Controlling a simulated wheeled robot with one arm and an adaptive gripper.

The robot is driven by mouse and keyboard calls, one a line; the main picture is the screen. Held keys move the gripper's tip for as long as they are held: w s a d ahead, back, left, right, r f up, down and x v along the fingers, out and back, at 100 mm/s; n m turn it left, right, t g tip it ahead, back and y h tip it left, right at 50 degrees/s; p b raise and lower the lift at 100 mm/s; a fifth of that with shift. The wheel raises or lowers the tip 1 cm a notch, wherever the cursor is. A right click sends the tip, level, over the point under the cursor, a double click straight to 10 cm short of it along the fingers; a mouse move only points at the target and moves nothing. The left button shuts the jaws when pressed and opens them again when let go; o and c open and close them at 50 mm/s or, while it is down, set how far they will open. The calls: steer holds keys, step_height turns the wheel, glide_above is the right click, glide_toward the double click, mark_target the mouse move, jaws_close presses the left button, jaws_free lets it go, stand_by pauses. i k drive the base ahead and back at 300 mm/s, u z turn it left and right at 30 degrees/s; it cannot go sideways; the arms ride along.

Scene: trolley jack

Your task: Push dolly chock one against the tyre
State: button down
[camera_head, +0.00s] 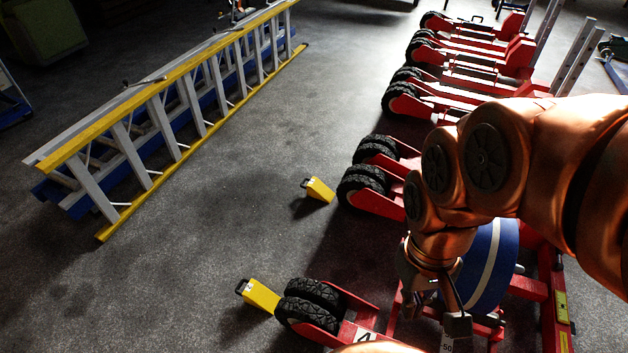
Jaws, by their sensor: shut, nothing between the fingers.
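A yellow chock (261,296) with a dark handle sits on the floor left of the black tyres (311,304) of the nearest red dolly. It is at or very close to the tyre; I cannot tell if they touch. A second yellow chock (319,189) sits farther back, just left of another red dolly's tyres (362,187), with little or no visible gap. I cannot tell which is chock one. My gripper (457,322) is shut and empty, pointing down over the nearest dolly's frame, right of its tyres and away from both chocks. My arm hides part of the dollies.
A blue drum-like object with a white stripe (489,268) stands beside my gripper. More red dollies (460,60) line the back right. A yellow and blue ladder (185,110) lies at the left. The grey floor between ladder and chocks is clear.

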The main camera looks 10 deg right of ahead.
mark_target(315, 188)
steer(key=u, duration=2.15)
steer(key=i, duration=3.25)
steer(key=z, duration=2.8)
steer(key=i, duration=0.45)
steer(key=u, duration=0.1)
